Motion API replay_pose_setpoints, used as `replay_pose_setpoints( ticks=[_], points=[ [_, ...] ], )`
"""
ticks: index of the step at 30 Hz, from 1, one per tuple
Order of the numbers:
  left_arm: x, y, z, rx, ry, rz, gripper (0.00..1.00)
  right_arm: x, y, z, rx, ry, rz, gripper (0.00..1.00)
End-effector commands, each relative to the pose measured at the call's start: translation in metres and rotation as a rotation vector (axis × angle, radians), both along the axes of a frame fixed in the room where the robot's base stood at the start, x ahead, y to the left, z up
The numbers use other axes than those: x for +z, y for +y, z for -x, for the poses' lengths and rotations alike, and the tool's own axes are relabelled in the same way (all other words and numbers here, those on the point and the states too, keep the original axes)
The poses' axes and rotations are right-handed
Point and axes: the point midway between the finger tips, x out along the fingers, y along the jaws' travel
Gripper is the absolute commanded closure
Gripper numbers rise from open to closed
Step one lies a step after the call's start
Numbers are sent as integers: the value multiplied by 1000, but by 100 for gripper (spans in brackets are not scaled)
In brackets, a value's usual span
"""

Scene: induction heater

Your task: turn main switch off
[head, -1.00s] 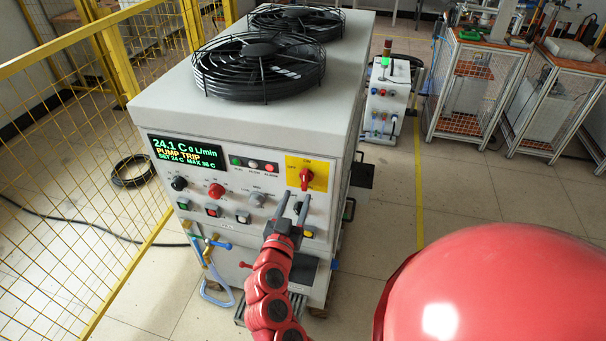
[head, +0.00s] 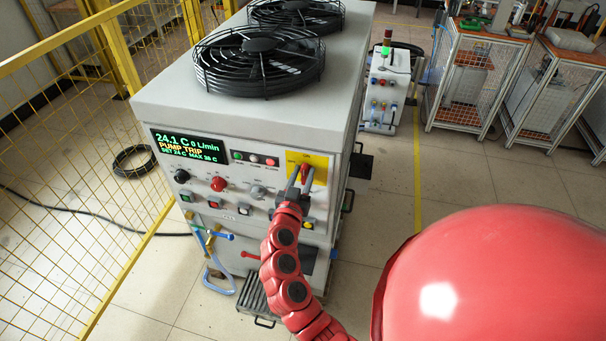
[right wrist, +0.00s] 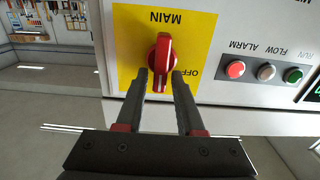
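The main switch is a red rotary handle (head: 304,169) on a yellow plate (head: 320,162) at the right of the machine's front panel. In the right wrist view, which is upside down, the handle (right wrist: 163,62) stands vertical with a white line along it, between the words MAIN and OFF; it is not turned toward OFF. My right gripper (head: 299,174) is open in front of the switch. In the right wrist view its fingertips (right wrist: 160,77) lie either side of one end of the handle, with small gaps. Contact is not visible. My left gripper is not in view.
The machine's display (head: 188,147) reads 24.1 C, 0 L/min, PUMP TRIP. Two black fans (head: 258,65) top the machine.

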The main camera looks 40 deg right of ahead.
Motion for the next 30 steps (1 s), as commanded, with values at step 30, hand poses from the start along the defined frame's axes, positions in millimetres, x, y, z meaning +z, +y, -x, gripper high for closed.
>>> replay_pose_setpoints(
  ticks=[30],
  points=[
    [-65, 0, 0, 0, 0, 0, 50, -4, 5, -5, 3, 268, 234, 100]
  ],
)
